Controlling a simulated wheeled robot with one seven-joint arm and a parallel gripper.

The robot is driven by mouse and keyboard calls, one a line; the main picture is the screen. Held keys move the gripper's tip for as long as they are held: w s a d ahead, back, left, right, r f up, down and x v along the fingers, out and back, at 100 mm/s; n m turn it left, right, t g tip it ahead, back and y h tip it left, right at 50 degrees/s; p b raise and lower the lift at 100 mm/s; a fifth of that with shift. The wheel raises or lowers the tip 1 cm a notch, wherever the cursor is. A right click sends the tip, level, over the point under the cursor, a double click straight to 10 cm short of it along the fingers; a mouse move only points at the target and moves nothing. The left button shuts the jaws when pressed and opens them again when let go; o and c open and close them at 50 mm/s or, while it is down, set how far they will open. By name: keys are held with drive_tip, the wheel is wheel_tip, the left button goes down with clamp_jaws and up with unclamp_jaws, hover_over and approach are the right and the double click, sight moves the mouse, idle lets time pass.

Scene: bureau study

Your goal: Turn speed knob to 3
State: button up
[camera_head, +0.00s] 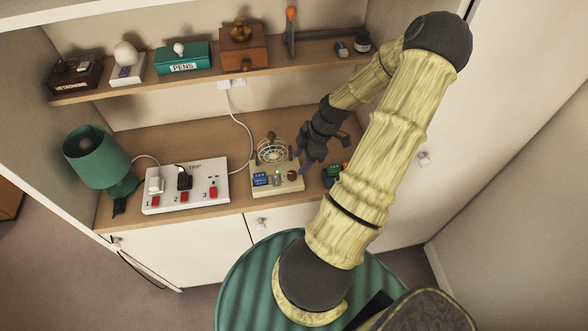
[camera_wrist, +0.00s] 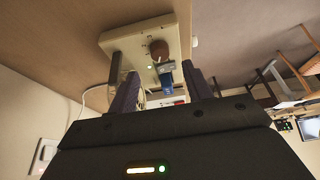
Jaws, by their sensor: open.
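A small fan device with a wire cage (camera_head: 272,151) stands on a cream base (camera_head: 288,190) on the desk. A brown round knob (camera_wrist: 158,48) sits on the base and shows at its right end in the head view (camera_head: 293,177). A blue block (camera_head: 261,180) is on the base's left part. My gripper (camera_wrist: 160,72) is open and empty, its two dark fingers apart and pointing towards the knob. In the head view my gripper (camera_head: 305,163) is just right of the base; contact cannot be told.
A white power strip (camera_head: 190,200) with plugs and red switches lies left of the fan, with a green lamp (camera_head: 97,158) beyond it. Small dark green items (camera_head: 333,173) lie right of the base. A shelf (camera_head: 150,90) with boxes runs above the desk.

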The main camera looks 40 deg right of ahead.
sight(292, 173)
drive_tip(key=p+x, duration=0.1)
drive_tip(key=x, duration=0.5)
drive_tip(key=shift+f, duration=0.2)
drive_tip(key=c, duration=1)
